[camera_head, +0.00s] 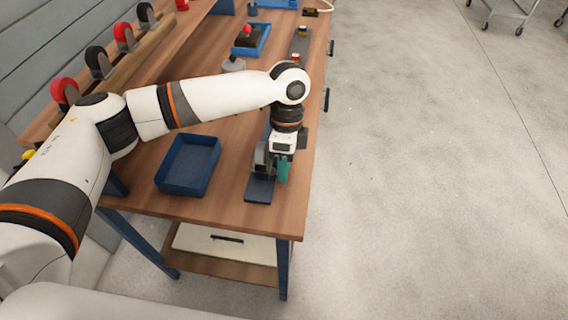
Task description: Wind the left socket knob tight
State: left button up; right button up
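A small grey fixture (261,158) stands on a dark blue base plate (259,191) near the table's front right corner. My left gripper (284,168) points down at the right side of this fixture. A small teal part shows at its fingertips, and I cannot tell whether it is a finger or part of the fixture. The left socket knob cannot be made out; the gripper may hide it. Whether the fingers are open or shut is too small to tell. My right gripper is out of view.
An empty blue tray (188,165) sits left of the fixture on the wooden table (222,208). A farther blue tray (252,39) holds a red and black item. Red and black wheels stand on a shelf at the left.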

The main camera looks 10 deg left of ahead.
pick_arm(q)
jog(key=shift+w+r+g+p, duration=0.15)
jog(key=shift+g+p, duration=0.65)
jog(key=shift+p, duration=0.6)
jog(key=shift+g, duration=0.4)
jog(key=shift+w+f+g+p, duration=0.15)
jog(key=shift+g+p, duration=0.1)
jog(key=shift+g, duration=0.25)
jog(key=shift+w+f+g+p, duration=0.15)
jog(key=shift+g+p, duration=0.1)
jog(key=shift+g, duration=0.25)
jog(key=shift+g+p, duration=0.8)
jog(key=shift+g, duration=0.3)
jog(key=shift+w+f, duration=0.1)
jog(key=shift+f, duration=0.05)
jog(key=o, duration=1)
jog(key=shift+f, duration=0.1)
